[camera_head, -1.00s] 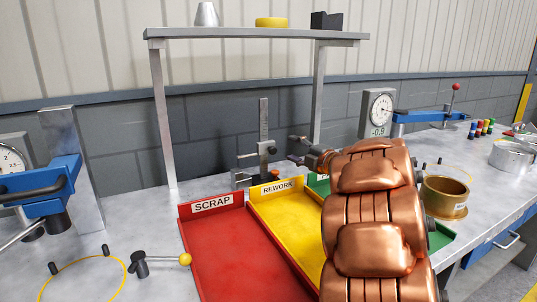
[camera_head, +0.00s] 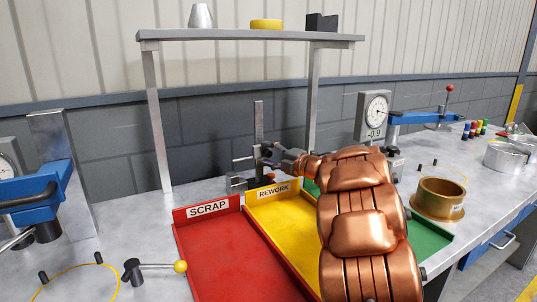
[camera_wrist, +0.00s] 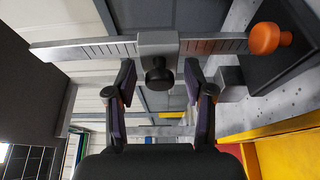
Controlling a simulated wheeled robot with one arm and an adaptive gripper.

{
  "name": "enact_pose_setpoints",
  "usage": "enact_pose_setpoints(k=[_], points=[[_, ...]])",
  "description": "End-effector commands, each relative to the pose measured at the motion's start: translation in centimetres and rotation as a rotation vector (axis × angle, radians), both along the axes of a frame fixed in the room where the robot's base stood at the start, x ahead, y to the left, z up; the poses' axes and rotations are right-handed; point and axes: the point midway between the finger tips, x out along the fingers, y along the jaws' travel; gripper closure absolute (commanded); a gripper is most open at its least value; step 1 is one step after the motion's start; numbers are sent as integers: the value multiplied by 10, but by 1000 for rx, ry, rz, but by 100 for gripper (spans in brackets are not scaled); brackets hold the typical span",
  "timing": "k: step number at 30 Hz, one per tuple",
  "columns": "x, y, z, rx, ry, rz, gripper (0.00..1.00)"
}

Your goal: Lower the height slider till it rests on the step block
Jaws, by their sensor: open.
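The height gauge's steel column (camera_head: 259,120) stands upright behind the trays; in the wrist view it runs sideways (camera_wrist: 80,49). The grey height slider (camera_wrist: 158,43) sits partway along it, with a black knob (camera_wrist: 159,76) facing me. My gripper (camera_wrist: 160,92) is open, its fingers on either side of the knob, with gaps visible. In the head view my gripper (camera_head: 268,153) covers most of the slider. A grey block, apparently the step block (camera_wrist: 231,78), lies toward the base, apart from the slider. An orange knob (camera_wrist: 268,38) is at the column's base end.
The red SCRAP tray (camera_head: 225,255) and yellow REWORK tray (camera_head: 262,212) lie in front of the gauge, with a green tray (camera_head: 428,243) beyond my arm. A shelf (camera_head: 250,36) stands over the gauge. A brass cup (camera_head: 441,203) is on the right.

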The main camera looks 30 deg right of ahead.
Motion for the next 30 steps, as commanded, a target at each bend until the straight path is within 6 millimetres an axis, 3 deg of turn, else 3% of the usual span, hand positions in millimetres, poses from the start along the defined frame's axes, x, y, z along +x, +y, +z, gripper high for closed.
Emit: enact_pose_setpoints(k=[9,24,30], points=[[3,1,0,0,0,-1,47],[3,1,0,0,0,-1,98],[3,1,0,0,-1,-1,100]])
